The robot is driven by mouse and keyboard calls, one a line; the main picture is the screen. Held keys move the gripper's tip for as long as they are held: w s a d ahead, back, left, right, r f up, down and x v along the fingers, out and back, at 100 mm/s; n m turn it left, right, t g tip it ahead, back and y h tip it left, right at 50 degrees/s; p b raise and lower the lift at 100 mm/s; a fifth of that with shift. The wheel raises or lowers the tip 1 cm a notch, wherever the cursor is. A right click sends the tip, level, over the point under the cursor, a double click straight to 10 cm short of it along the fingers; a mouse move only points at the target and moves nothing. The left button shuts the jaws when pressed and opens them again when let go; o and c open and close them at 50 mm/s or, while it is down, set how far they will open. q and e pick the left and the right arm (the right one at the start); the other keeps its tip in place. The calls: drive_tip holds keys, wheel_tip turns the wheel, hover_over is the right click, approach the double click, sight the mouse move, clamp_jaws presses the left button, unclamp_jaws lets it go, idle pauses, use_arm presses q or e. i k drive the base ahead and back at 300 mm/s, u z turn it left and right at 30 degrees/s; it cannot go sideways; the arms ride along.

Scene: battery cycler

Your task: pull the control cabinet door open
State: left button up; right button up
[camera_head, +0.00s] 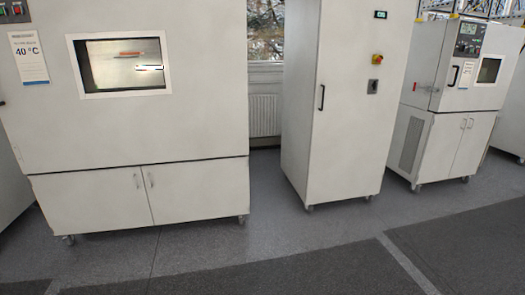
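The control cabinet (346,110) is a tall pale box on casters, right of the middle in the head view. Its front door looks shut. A dark upright bar handle (321,97) sits near the door's left edge. A small display (380,14), a red and yellow switch (377,59) and a dark square switch (372,87) are on the upper right of the front. Neither of my grippers shows in this view.
A large test chamber (140,135) with a window stands at the left. A smaller chamber (450,100) on a base cabinet stands at the right. A radiator (263,115) is behind. The floor (270,240) in front is clear, with a dark mat (260,278).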

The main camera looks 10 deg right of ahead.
sight(352, 129)
drive_tip(key=z, duration=0.6)
drive_tip(key=i, duration=2.5)
drive_tip(key=z, duration=0.9)
drive_tip(key=i, duration=1.1)
drive_tip(key=z, duration=0.1)
